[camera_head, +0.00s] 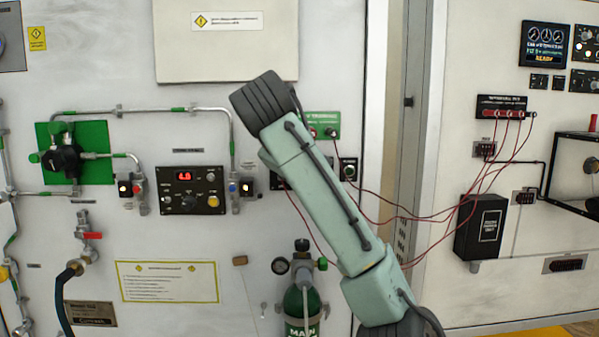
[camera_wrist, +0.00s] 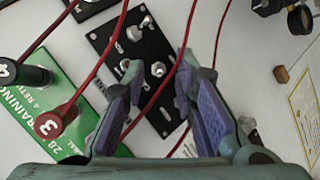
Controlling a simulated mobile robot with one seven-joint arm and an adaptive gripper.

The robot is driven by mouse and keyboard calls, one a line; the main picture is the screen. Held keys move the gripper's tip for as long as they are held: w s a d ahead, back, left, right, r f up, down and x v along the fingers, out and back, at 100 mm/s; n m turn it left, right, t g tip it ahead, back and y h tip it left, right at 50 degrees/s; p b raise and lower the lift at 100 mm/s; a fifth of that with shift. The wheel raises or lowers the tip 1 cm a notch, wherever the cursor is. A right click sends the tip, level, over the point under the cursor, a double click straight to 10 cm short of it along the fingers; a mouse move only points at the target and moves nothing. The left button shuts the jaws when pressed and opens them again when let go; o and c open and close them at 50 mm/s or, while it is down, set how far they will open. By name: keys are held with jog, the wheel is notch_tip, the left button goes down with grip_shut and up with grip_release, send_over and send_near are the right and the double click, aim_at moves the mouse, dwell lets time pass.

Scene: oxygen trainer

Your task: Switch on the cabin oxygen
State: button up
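My gripper (camera_wrist: 159,72) is open, its two purple-padded fingers spread, in the wrist view. Beyond the fingertips is a black panel (camera_wrist: 103,36) with metal toggle-like controls; one control (camera_wrist: 134,34) shows just past the left finger. I cannot tell whether the fingers touch anything, and I cannot read the panel's labels. In the head view my arm hides my gripper and part of the wall panel behind it. A black control box (camera_head: 212,177) with a red display and knobs is left of my arm. A green cylinder (camera_head: 301,305) marked MAIN stands below.
Red cables (camera_wrist: 172,75) cross in front of the panel and pass by the fingers. A green training panel (camera_wrist: 85,130) with numbered plugs is at the left in the wrist view.

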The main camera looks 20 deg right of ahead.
jog(key=v, duration=1.2)
